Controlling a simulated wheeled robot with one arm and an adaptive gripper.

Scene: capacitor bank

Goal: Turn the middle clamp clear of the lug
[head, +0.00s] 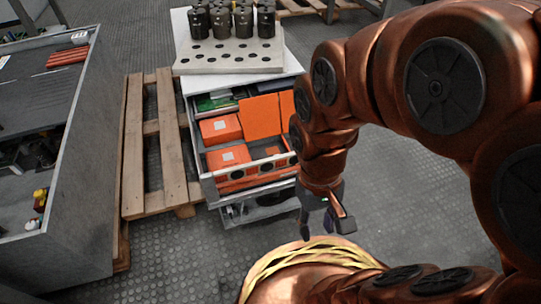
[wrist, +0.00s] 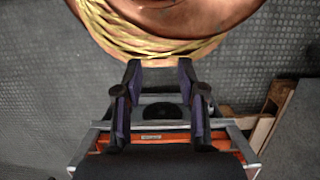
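I cannot make out a middle clamp or a lug in either view. Several black cylinders (head: 236,22), probably the capacitors, stand on a pale plate with dark round holes (head: 228,62) on top of a cabinet. My gripper (head: 325,222) hangs low, to the right of and in front of the cabinet, far from the cylinders. In the wrist view my gripper (wrist: 159,72) has its two dark fingers spread apart with nothing between them. It is open and empty.
The white-topped cabinet (head: 189,82) has an open drawer of orange boxes (head: 221,128). A wooden pallet (head: 172,140) lies left of it. A grey workbench (head: 88,185) with shelves stands at far left. The studded floor (head: 180,260) is clear in front.

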